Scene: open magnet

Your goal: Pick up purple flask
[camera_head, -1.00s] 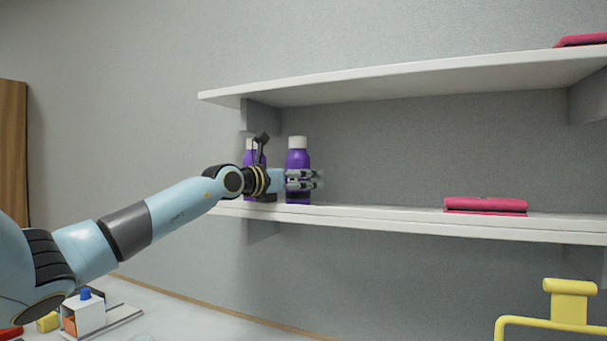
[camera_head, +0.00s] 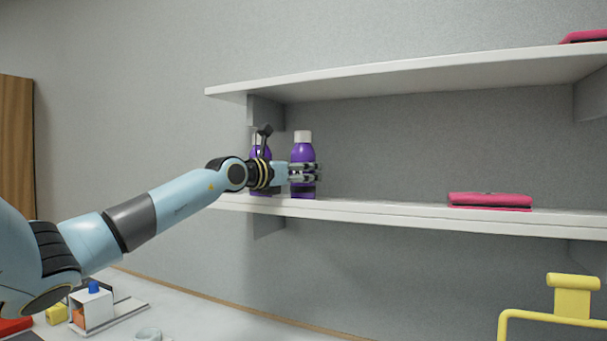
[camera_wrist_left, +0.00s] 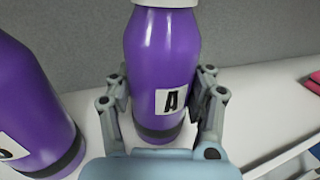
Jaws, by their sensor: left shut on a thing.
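A purple flask (camera_head: 303,152) with a white cap stands upright on the lower shelf in the head view. My left gripper (camera_head: 304,172) is shut on it, with its fingers around the lower body. In the left wrist view the flask (camera_wrist_left: 163,60) carries a white label with a black A, and the left gripper's fingers (camera_wrist_left: 163,105) press on both sides. A second purple flask (camera_wrist_left: 30,110) stands to its left, partly hidden behind my wrist in the head view. I cannot tell whether the held flask is off the shelf. My right gripper is out of view.
The lower shelf (camera_head: 390,212) holds a folded pink cloth (camera_head: 490,200) further right, with bare shelf between. The upper shelf (camera_head: 420,72) runs above the flasks. A white box with a blue knob (camera_head: 92,305) sits on the table below. A yellow frame (camera_head: 570,298) stands at lower right.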

